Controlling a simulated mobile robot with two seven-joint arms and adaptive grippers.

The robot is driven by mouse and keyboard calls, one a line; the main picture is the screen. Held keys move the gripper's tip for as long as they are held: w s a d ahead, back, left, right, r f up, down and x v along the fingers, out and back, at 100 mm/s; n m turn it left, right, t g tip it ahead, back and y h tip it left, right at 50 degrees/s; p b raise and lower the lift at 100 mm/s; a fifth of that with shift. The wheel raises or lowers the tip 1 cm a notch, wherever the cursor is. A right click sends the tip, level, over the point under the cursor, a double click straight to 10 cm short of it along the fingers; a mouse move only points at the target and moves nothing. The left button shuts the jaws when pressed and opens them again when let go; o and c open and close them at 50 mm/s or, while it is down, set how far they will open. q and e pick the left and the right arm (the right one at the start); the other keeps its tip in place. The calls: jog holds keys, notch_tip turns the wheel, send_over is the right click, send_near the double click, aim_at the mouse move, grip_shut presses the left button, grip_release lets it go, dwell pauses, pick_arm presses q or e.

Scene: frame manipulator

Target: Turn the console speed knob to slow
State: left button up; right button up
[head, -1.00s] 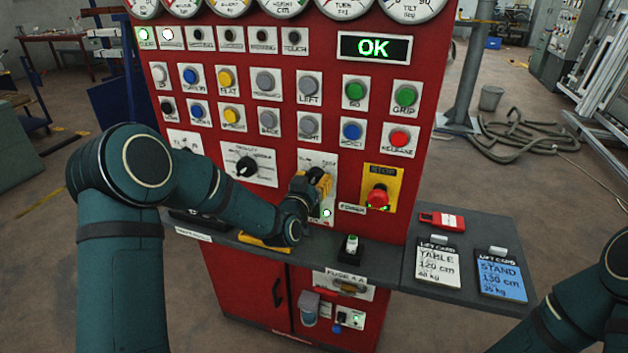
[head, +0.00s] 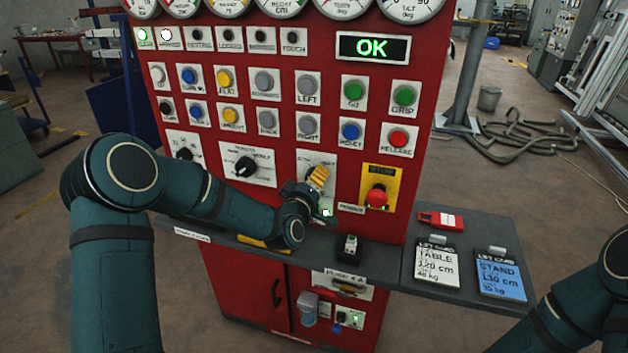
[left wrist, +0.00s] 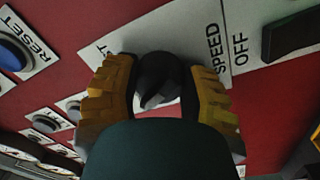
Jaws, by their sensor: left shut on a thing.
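The speed knob (left wrist: 158,72) is a dark round knob on a white plate marked SPEED (left wrist: 208,45) in the left wrist view. My left gripper (head: 318,180) is shut on the knob, with one yellow finger on each side of it. In the head view the gripper hides the knob, and only the upper part of its plate (head: 319,160) shows. Lettering on the plate beside the left finger is mostly covered, so I cannot read the knob's setting. My right gripper is out of view.
A red stop button (head: 377,196) on a yellow plate sits right of the gripper. Another black selector knob (head: 246,167) is to its left. A grey shelf (head: 385,254) runs below, with a small black switch box (head: 349,248). The display (head: 374,47) reads OK.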

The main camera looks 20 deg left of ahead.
pick_arm(q)
jog(key=shift+n, duration=1)
jog(key=o, duration=1.2)
jog(key=shift+s, duration=0.1)
jog(key=s, duration=1.1)
jog(key=shift+s+a+f, duration=0.25)
jog(key=shift+s+a, duration=0.05)
jog(key=shift+s, duration=0.1)
